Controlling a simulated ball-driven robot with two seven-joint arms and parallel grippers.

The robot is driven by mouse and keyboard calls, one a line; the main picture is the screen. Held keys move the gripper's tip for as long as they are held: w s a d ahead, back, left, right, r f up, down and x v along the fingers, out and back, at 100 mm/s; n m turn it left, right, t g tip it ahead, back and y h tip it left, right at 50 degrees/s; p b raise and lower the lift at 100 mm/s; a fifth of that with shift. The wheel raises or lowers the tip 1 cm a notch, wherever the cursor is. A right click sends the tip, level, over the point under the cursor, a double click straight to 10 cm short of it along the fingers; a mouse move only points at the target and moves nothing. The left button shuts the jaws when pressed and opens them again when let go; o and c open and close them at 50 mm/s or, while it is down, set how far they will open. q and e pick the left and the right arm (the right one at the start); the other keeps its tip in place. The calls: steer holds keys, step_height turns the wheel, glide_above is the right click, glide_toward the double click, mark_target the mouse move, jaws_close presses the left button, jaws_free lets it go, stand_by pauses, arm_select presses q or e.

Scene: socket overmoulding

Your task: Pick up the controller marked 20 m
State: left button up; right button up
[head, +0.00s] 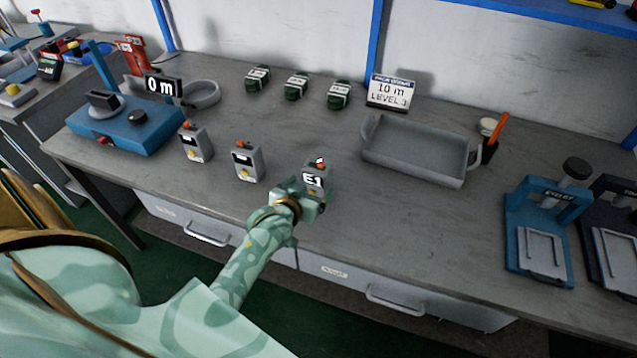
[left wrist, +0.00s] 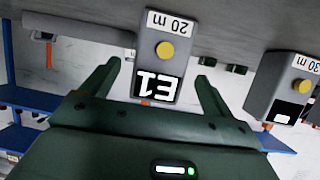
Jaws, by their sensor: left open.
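The controller marked 20 m (left wrist: 152,70) is a small grey box with a yellow button and a dark display reading E1. It appears upside down in the left wrist view. In the head view this controller (head: 317,177) stands on the bench at the end of my left arm. My left gripper (head: 304,193) is open at it. In the left wrist view the fingers of my left gripper (left wrist: 156,82) lie on either side of the box, with visible gaps. The gripper hides the box's lower part in the head view. My right gripper is not in view.
A controller marked 30 m (left wrist: 284,88) stands beside it; another similar grey box (head: 195,143) is farther left. A blue machine (head: 125,130) reads 0 m. Green bundles (head: 297,87), a 10 m LEVEL sign (head: 391,92) and a grey tray (head: 415,165) stand behind.

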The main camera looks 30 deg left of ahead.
mark_target(313, 184)
arm_select(q)
steer(key=shift+w+a+f, duration=0.1)
steer(key=shift+w+f, duration=0.05)
steer(key=shift+w, duration=0.15)
steer(key=b+x, duration=0.2)
steer(key=x, duration=0.2)
steer(key=shift+f, duration=0.1)
steer(key=shift+w, duration=0.4)
steer(key=shift+s, duration=0.1)
steer(key=c, duration=1)
steer(key=shift+c, duration=0.6)
